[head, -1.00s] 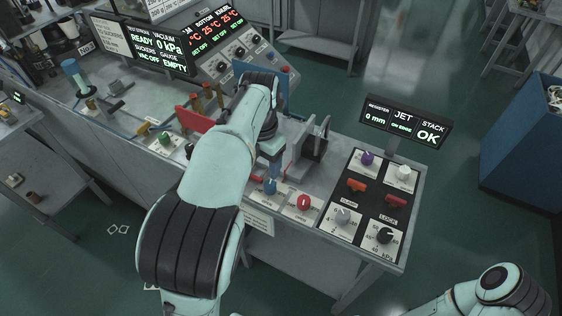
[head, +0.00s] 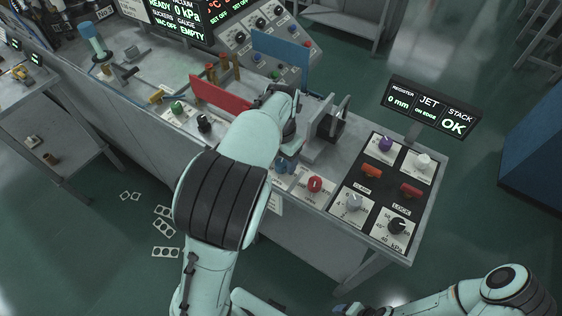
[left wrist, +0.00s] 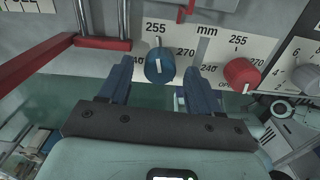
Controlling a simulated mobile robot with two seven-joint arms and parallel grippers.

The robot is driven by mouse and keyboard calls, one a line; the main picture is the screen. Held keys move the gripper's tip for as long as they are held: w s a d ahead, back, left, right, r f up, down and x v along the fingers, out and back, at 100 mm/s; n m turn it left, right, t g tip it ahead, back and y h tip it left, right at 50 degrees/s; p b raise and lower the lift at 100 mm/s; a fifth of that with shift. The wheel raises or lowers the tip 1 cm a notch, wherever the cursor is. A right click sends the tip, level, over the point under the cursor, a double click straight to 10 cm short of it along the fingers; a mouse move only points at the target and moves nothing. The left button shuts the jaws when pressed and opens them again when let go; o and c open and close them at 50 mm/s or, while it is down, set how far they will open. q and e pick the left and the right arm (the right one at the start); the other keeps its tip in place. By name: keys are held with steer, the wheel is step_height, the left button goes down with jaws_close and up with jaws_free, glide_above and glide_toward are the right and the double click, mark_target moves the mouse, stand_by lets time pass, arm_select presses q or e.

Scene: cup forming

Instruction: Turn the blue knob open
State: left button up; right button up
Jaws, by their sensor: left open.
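In the head view the blue knob (head: 281,167) is partly hidden by my left arm, left of the red knob (head: 315,184). My left gripper (left wrist: 158,78) is open, with one blue finger on each side of the blue knob. I cannot tell whether either finger touches it. The red knob (left wrist: 241,75) is right of the gripper. My right arm shows at the lower right of the head view, without a clear gripper.
A black panel (head: 367,213) with several knobs and switches lies right of the red knob. A JET display (head: 430,108) stands behind it. A red plate (head: 221,105) and a blue plate (head: 280,62) stand upright on the bench. A red bar (left wrist: 102,43) is close to the left finger.

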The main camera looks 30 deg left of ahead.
arm_select(q)
steer(key=shift+f, duration=0.55)
steer(key=shift+w, duration=0.1)
steer(key=c, duration=1)
steer(key=shift+c, duration=0.2)
